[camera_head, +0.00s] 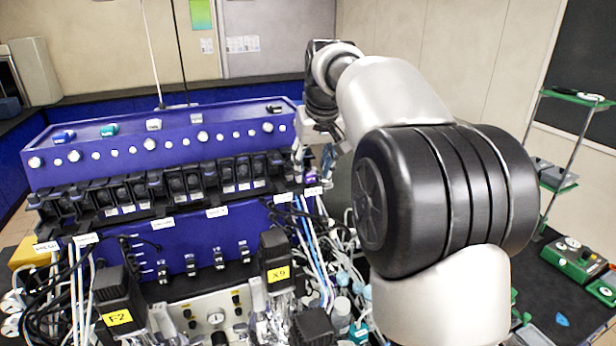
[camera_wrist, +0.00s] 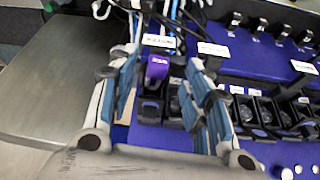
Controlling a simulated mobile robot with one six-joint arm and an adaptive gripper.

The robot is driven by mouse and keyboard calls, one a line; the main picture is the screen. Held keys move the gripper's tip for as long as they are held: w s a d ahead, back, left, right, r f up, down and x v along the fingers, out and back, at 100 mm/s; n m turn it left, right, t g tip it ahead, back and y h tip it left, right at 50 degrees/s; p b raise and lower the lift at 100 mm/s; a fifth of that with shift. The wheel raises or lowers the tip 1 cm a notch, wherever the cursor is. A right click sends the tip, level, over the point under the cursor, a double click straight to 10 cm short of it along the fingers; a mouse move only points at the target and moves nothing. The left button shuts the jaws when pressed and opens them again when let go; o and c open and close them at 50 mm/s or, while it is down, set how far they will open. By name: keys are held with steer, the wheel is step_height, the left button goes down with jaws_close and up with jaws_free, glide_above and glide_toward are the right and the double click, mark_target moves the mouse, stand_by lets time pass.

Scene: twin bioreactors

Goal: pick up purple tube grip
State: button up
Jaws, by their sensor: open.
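The purple tube grip (camera_wrist: 156,69) stands in a dark holder at the end of the blue rack, in the upper middle of the wrist view. In the head view only a small purple patch of it (camera_head: 310,177) shows below my gripper (camera_head: 314,160), partly hidden by the fingers. In the wrist view my gripper (camera_wrist: 160,76) is open, with one blue-padded finger on each side of the purple grip. Nothing is held. Whether the fingers touch the grip cannot be told.
A row of black holders (camera_head: 175,183) runs along the blue bioreactor front (camera_head: 180,250). Blue (camera_head: 63,136) and teal (camera_head: 108,130) grips lie on its top. Tubes and cables (camera_head: 310,250) crowd below my gripper. A grey surface (camera_wrist: 60,95) at left in the wrist view is clear.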

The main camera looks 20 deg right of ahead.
mark_target(307, 173)
steer(key=shift+x, duration=1.35)
steer(key=shift+d, duration=0.1)
steer(key=shift+c, duration=0.5)
steer(key=shift+s, duration=0.1)
steer(key=shift+c, duration=0.6)
jaws_close()
steer(key=shift+r, duration=0.15)
